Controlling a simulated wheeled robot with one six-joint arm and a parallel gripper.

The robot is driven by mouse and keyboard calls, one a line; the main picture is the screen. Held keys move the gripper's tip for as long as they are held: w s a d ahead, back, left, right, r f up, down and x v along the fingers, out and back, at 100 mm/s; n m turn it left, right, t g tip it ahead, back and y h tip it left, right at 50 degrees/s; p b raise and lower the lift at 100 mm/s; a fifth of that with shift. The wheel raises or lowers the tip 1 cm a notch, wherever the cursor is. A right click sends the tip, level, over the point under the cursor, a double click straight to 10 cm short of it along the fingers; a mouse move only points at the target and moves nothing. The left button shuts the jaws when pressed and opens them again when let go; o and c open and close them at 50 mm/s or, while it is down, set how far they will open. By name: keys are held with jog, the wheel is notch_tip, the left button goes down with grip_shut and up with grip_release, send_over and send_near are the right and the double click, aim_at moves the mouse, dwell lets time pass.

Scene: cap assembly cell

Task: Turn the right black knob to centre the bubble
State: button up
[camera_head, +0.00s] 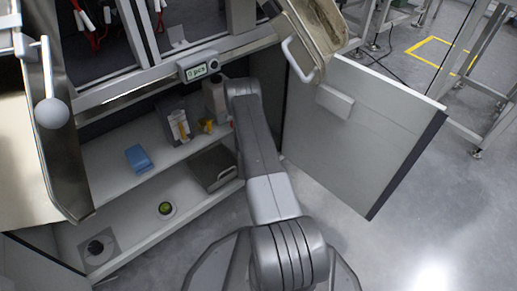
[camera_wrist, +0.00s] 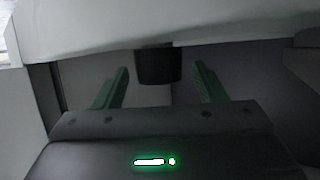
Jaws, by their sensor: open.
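In the wrist view, the two green fingers of my gripper (camera_wrist: 160,72) are open. A dark block, which looks like a black knob (camera_wrist: 158,64), is between them, with a gap on each side; it hangs below a pale surface. In the head view, a round green bubble level (camera_head: 166,209) sits on the cabinet's lower shelf. A black knob (camera_head: 95,247) on a grey plate is at the left end of that shelf. My arm reaches into the cabinet at the right and hides my gripper there. I cannot make out the bubble's position.
The upper shelf (camera_head: 110,180) holds a blue box (camera_head: 139,158) and a grey holder (camera_head: 178,125). A dark tray (camera_head: 213,167) is close left of my arm. An open cabinet door (camera_head: 345,150) stands to the right. A small display (camera_head: 198,72) is on the frame above.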

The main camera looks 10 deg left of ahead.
jog(key=shift+w+a+f, duration=0.2)
jog(key=shift+w+f, duration=0.05)
jog(key=shift+w, duration=0.35)
jog(key=c, duration=1)
jog(key=shift+n+y, duration=0.3)
jog(key=shift+d+n+g+y, duration=0.15)
jog(key=shift+n+g+y, duration=0.45)
jog(key=shift+n+y, duration=0.2)
jog(key=shift+n+g+y, duration=1.3)
jog(key=shift+n+y, duration=0.4)
jog(key=shift+n, duration=0.1)
